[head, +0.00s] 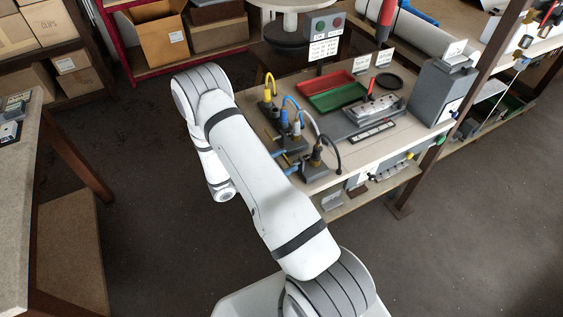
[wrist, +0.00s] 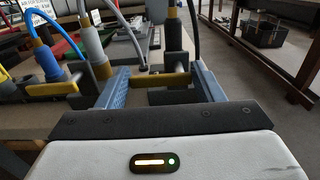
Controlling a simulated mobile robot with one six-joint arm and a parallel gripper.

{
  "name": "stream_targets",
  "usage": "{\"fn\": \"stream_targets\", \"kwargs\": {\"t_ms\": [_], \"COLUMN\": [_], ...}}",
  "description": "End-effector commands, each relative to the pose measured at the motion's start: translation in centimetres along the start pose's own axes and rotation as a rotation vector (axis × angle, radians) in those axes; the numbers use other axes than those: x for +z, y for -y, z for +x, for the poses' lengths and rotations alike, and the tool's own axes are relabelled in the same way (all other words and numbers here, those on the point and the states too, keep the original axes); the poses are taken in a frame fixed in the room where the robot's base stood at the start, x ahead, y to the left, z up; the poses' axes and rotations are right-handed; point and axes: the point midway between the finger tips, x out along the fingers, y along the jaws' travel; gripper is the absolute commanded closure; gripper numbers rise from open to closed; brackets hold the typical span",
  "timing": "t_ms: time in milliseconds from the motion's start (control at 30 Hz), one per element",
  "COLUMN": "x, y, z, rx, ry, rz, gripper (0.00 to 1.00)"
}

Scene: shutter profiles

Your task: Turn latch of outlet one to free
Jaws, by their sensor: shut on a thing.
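My gripper (wrist: 161,74) shows in the wrist view with its two blue fingers on either side of a yellow latch bar (wrist: 161,81). It is shut on this bar, which lies crosswise between the fingers. The latch belongs to the nearest outlet (head: 315,164), the one with the dark grey hose. I see no readable outlet number. In the head view my arm hides most of the gripper and the latch.
More outlets with yellow (head: 267,88) and blue hoses stand farther back on the bench. A red tray (head: 324,88) and a green tray (head: 342,97) lie behind them. A grey box (head: 428,95) stands at the bench's right. The floor right of the bench is clear.

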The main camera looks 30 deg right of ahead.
Motion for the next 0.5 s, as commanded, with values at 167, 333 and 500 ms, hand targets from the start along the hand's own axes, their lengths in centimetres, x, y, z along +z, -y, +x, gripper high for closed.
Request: {"fn": "stream_targets", "kwargs": {"t_ms": [167, 333, 500], "x": [-0.03, -0.10, -0.10], "y": [-0.01, 0.05, 0.12], "z": [-0.14, 0.07, 0.14], "rx": [0.000, -0.002, -0.002], "ry": [0.000, 0.001, 0.001], "rz": [0.007, 0.047, 0.142], "gripper": [0.62, 0.62, 0.62]}}
